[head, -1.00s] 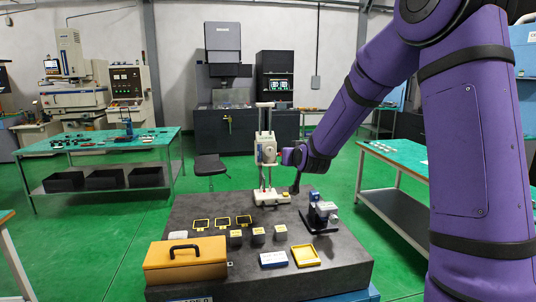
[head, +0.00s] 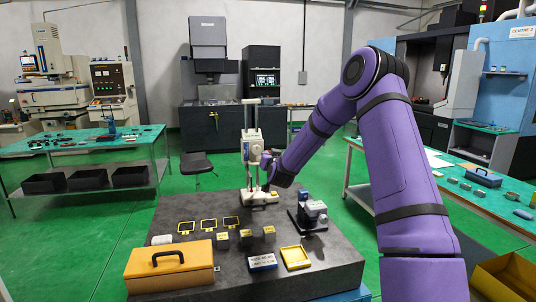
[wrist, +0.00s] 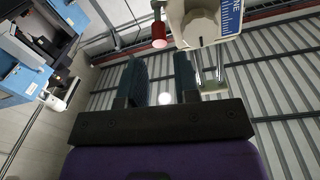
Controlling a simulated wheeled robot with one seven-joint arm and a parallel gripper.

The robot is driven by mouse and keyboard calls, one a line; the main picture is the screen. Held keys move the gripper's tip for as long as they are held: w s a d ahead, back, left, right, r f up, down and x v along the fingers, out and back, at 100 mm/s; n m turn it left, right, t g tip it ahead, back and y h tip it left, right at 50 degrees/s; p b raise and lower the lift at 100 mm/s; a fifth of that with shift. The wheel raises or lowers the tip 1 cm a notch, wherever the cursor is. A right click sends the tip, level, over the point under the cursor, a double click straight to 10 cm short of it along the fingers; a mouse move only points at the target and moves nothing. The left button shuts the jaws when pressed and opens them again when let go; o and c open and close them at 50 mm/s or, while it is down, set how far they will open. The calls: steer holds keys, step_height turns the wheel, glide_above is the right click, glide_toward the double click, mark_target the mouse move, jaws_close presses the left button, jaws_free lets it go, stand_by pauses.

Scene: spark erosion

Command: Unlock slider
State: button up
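A cream height gauge (head: 246,152) with twin upright columns stands at the back of the dark granite plate. Its slider (head: 252,147) sits partway up the columns. In the wrist view, the slider's cream body (wrist: 203,24) with a blue scale is at the top. A red knob (wrist: 158,36) beside it lies just beyond my fingertips. My gripper (wrist: 161,68) is open and empty, with its two dark fingers apart and pointing up towards the knob. In the head view, my gripper (head: 267,168) is beside the slider on its right, partly hidden by my wrist.
The granite plate (head: 190,239) also carries an orange toolbox (head: 170,266), several yellow-framed items, dark blocks, a yellow tray (head: 295,257), a blue-white box (head: 262,262) and a small blue-grey device (head: 309,213). A green bench (head: 80,145) stands left, another right.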

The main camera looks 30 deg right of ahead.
steer(key=shift+x, duration=2.6)
steer(key=shift+c, duration=0.3)
jaws_close()
